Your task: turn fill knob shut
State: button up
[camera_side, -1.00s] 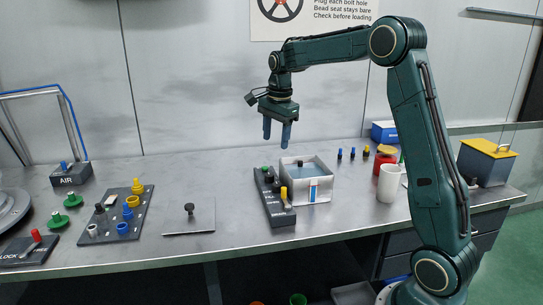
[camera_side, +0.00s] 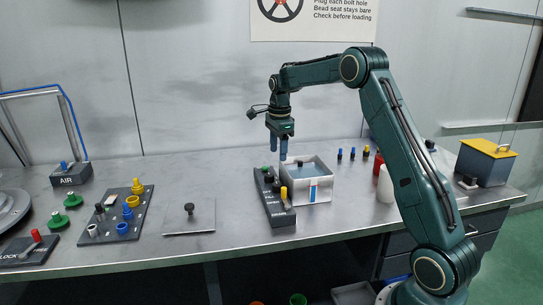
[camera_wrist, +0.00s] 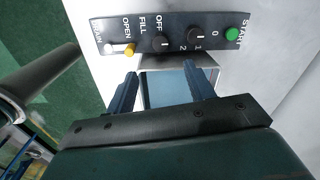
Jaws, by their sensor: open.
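A dark control panel (camera_side: 274,196) lies on the bench and also spans the top of the wrist view (camera_wrist: 175,48). It carries a green START button (camera_wrist: 232,33), a black knob among 0, 1 and 2 (camera_wrist: 193,35), another black knob beside the OFF and FILL lettering (camera_wrist: 158,43), and a yellow-topped part (camera_wrist: 128,50) near OPEN. I cannot tell for sure which part FILL names, or its setting. My gripper (camera_side: 279,156) is open and empty, pointing down above the panel and basin, apart from both. Its spread fingers also show in the wrist view (camera_wrist: 160,76).
A white-walled basin (camera_side: 320,193) with water stands right of the panel. A plate with a black knob (camera_side: 188,229) and a tray of coloured parts (camera_side: 124,232) lie left. A white mug (camera_side: 385,184) is partly hidden by my arm. Bare bench lies left of the panel.

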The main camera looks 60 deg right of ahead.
aim_at(277, 184)
jog(key=f, duration=1.2)
jog(key=shift+w+d+f, duration=0.1)
jog(key=shift+w+f, duration=0.1)
jog(key=shift+c, duration=0.4)
jog(key=c, duration=0.9)
jog(key=shift+n, duration=2.3)
